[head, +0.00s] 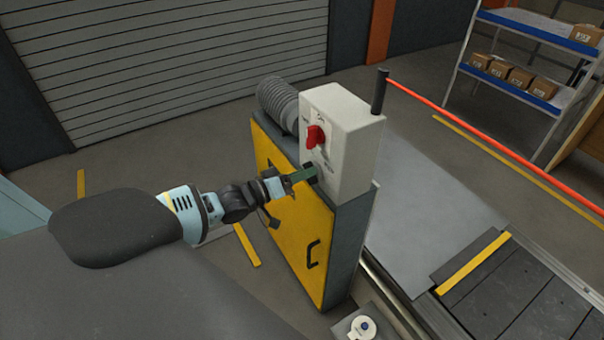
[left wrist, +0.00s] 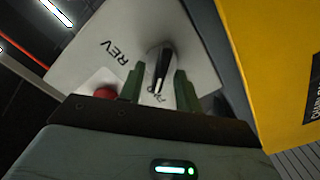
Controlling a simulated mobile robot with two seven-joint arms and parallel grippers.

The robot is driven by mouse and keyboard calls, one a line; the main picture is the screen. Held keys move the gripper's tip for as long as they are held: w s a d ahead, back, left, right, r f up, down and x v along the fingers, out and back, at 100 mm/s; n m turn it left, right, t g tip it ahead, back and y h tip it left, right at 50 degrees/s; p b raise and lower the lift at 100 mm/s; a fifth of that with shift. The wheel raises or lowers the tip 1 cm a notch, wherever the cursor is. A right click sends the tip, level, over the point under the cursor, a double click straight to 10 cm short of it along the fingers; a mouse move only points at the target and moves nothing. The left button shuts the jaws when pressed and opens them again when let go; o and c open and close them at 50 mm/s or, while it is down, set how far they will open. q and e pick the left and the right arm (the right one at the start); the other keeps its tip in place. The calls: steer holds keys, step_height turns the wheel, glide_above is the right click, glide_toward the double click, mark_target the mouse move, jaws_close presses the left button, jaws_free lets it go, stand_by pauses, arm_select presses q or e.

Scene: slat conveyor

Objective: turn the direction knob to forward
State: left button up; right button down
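The direction knob (left wrist: 163,62) is a dark round-ended knob with a pale pointer line, on the light grey face of the control box (head: 356,125). In the left wrist view "REV" is printed to its left; lettering below it is partly hidden. My left gripper (left wrist: 158,78) has its two green fingers on either side of the knob, with a gap still visible between finger and knob. In the head view the left gripper (head: 310,173) reaches the lower part of the box face, and hides most of the knob. My right gripper is in neither view.
A red rotary switch (head: 315,136) sits above the knob; it shows red in the left wrist view (left wrist: 104,90). The box stands on a yellow-doored cabinet (head: 292,225) with a ribbed hose behind. The slat conveyor (head: 510,295) lies right; a shelf with cartons (head: 518,78) stands beyond.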

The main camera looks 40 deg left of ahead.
arm_select(q)
steer(key=v, duration=0.7)
steer(key=shift+s, duration=0.35)
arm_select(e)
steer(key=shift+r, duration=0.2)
arm_select(q)
steer(key=shift+a, duration=0.15)
